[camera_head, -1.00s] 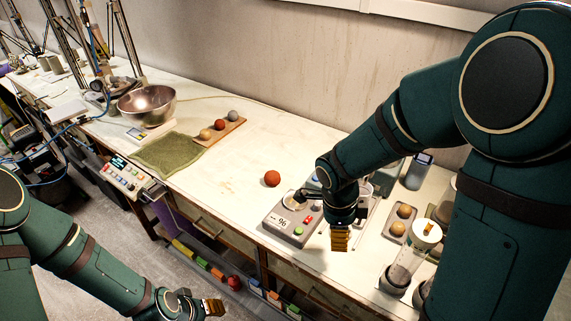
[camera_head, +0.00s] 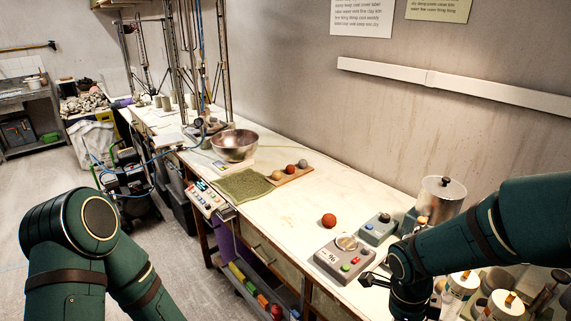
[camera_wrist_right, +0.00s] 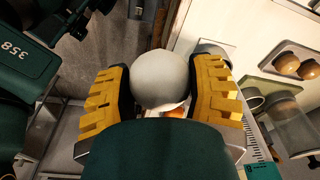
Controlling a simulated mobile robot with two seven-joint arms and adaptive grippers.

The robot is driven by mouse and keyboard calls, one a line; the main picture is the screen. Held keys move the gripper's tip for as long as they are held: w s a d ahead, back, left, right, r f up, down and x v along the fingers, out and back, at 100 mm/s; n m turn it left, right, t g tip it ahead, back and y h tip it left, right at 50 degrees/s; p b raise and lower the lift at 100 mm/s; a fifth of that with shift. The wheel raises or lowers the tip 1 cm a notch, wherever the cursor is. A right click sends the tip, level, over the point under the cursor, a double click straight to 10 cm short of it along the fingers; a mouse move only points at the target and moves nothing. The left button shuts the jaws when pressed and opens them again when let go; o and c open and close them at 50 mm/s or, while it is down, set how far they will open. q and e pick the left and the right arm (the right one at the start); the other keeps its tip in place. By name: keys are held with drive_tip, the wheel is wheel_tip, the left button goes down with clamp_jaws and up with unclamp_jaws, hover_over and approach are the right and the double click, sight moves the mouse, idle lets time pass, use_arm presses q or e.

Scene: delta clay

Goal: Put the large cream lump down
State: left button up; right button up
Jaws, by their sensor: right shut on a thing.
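The large cream lump (camera_wrist_right: 160,78), a smooth pale round ball, is between the yellow fingers of my right gripper (camera_wrist_right: 165,88) in the right wrist view. The fingers press on it from both sides, and its lower part is hidden by the green gripper body. In the head view my right wrist is low at the right, by the front of the table (camera_head: 290,215). Its fingertips and the lump cannot be made out there. My left arm comes in at the lower left, with its gripper below the frame.
A grey box with a round plate (camera_head: 346,243) stands near my right wrist, with a red ball (camera_head: 329,220) behind it. A metal bowl (camera_head: 234,146), green cloth (camera_head: 243,187) and board with three balls (camera_head: 291,174) lie farther left. Jars (camera_head: 464,282) crowd the right; mid-table is clear.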

drive_tip(key=shift+s+f, duration=0.1)
drive_tip(key=shift+s, duration=0.2)
drive_tip(key=shift+s+a+f+n, duration=0.1)
drive_tip(key=shift+f+n, duration=0.05)
drive_tip(key=shift+n, duration=0.65)
drive_tip(key=w+f+n, duration=0.1)
drive_tip(key=n, duration=0.1)
drive_tip(key=w+a+f+n, duration=0.1)
drive_tip(key=n, duration=0.1)
drive_tip(key=shift+w+n+t+b, duration=0.2)
drive_tip(key=shift+n+t+b, duration=0.1)
drive_tip(key=shift+n+t, duration=0.1)
use_arm(q)
drive_tip(key=shift+s+f+b, duration=0.55)
drive_tip(key=shift+f, duration=0.3)
use_arm(e)
drive_tip(key=w+a+f+n+t+y, duration=0.1)
drive_tip(key=w+a+f+n, duration=0.2)
drive_tip(key=n, duration=1.4)
wheel_tip(320, 180, down, 4)
drive_tip(key=shift+a+r+t+y, duration=0.3)
drive_tip(key=shift+a+t, duration=0.1)
drive_tip(key=shift+a, duration=0.55)
use_arm(q)
drive_tip(key=shift+w, duration=0.1)
use_arm(e)
drive_tip(key=shift+w, duration=0.15)
